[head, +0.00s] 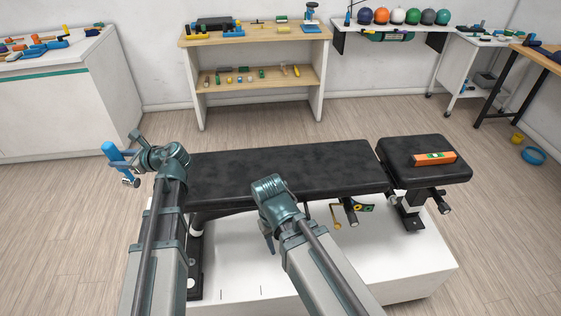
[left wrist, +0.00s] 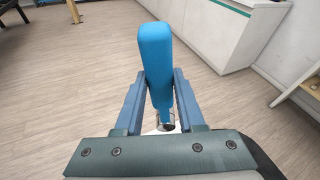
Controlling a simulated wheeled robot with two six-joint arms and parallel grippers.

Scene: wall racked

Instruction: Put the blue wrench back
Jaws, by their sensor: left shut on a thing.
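The blue wrench (head: 115,157) is in my left gripper (head: 128,160), held out over the floor at the left of the head view. Its blue handle (left wrist: 155,50) stands between the two fingers in the left wrist view, with a shiny metal part at its near end. My left gripper (left wrist: 159,88) is shut on it. My right gripper (head: 269,238) points down in front of the black bench, mostly hidden behind its own arm. Its fingers do not show clearly, and it is apart from the wrench.
A black padded bench (head: 285,170) on a white base fills the middle, with an orange level (head: 434,158) on its right pad. A white cabinet (head: 50,110), a wooden shelf unit (head: 255,38) and a ball rack (head: 440,31) line the back. The left floor is clear.

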